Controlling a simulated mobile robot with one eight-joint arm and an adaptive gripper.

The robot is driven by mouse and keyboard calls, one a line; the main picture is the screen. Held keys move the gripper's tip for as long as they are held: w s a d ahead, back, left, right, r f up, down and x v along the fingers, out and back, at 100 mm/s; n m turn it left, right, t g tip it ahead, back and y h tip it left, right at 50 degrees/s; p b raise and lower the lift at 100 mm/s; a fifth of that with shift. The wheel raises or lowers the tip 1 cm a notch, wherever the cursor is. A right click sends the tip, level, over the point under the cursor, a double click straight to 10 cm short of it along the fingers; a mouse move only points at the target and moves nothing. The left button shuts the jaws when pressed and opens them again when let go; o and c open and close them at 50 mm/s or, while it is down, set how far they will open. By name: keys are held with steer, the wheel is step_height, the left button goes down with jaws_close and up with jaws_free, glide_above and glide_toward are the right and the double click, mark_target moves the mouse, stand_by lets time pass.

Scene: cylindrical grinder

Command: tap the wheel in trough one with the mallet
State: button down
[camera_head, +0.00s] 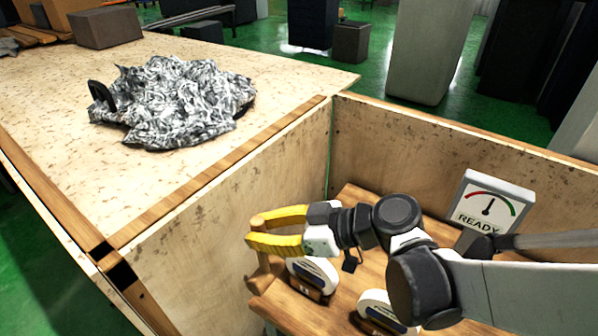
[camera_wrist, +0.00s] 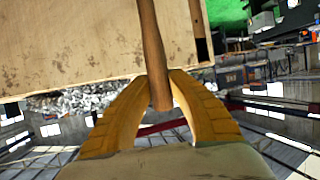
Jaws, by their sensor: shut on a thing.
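My gripper (camera_head: 254,232) has yellow fingers and is shut on a wooden mallet. In the wrist view its brown handle (camera_wrist: 151,45) runs up from between the fingertips (camera_wrist: 160,88) and out of the picture. In the head view, brown wood shows above and below the fingers; which part is the mallet's head I cannot tell. Two white wheels with dark labels stand on a wooden rack inside the box: one (camera_head: 312,268) just below and right of the gripper, the other (camera_head: 380,305) further right, partly hidden by my arm. Trough numbers are not readable.
The plywood box wall (camera_head: 215,235) stands left of my gripper. A gauge sign reading READY (camera_head: 490,203) stands at the right. Crumpled silvery material (camera_head: 180,100) lies on the board outside the box. Bare board surrounds it.

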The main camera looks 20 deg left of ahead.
mark_target(269, 260)
step_height(269, 260, down, 9)
steer(key=b, duration=0.8)
steer(key=shift+s+d+b, duration=0.1)
steer(key=shift+d+b, duration=0.05)
steer(key=shift+b, duration=0.25)
steer(key=shift+f+b, duration=0.5)
steer(key=shift+f, duration=0.05)
steer(key=w+d, duration=0.1)
steer(key=w, duration=0.5)
steer(key=shift+d, duration=0.25)
steer(key=shift+w, duration=0.15)
steer(key=shift+s+a, duration=0.25)
steer(key=shift+s, duration=0.65)
steer(key=shift+s+a, duration=0.2)
steer(key=shift+s, duration=0.65)
steer(key=shift+s+a, duration=0.25)
steer(key=shift+s, duration=0.65)
